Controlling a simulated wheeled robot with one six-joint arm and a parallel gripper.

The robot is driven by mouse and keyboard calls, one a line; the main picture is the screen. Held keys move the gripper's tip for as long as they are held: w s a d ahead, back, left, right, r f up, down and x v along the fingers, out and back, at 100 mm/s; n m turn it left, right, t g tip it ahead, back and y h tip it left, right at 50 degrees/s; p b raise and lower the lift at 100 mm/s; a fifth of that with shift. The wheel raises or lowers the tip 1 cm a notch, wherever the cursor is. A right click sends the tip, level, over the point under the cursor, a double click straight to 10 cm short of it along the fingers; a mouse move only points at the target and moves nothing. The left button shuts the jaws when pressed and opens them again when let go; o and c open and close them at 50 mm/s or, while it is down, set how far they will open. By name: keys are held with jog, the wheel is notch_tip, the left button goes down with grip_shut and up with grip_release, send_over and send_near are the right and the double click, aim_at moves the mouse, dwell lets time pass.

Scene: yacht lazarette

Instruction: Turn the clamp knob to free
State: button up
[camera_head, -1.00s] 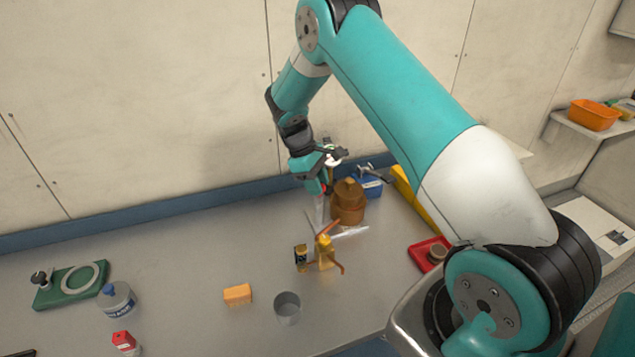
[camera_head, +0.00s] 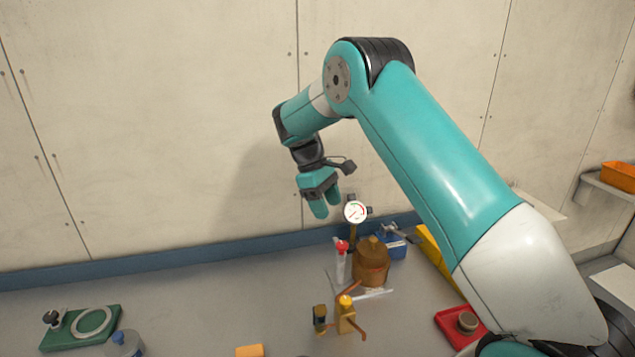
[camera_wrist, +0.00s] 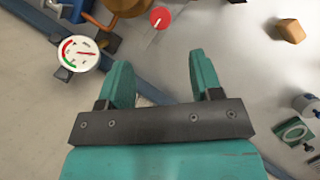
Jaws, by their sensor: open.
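My gripper (camera_head: 327,206) is open and empty above the back of the bench; its two teal fingers (camera_wrist: 160,68) stand apart in the wrist view. A green plate (camera_head: 68,333) with a pale ring and a small dark knob (camera_head: 50,318) lies at the far left, well away from my gripper. The plate (camera_wrist: 293,132) shows at the right edge of the wrist view. A red knob (camera_head: 342,246) tops a pale upright post below my gripper; it also shows beyond the fingers in the wrist view (camera_wrist: 160,18). I cannot tell which knob is the clamp knob.
A round gauge (camera_head: 355,211) stands close right of my gripper. Behind the yellow valve (camera_head: 346,318) are a brown pot (camera_head: 371,265) and blue item (camera_head: 394,248). A red tray (camera_head: 455,335) is at right. The bench's left middle (camera_head: 200,310) is clear.

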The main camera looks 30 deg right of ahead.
jog(key=p+v, duration=0.4)
jog(key=v, duration=0.3)
jog(key=shift+a+r, duration=0.1)
jog(key=shift+r, duration=0.1)
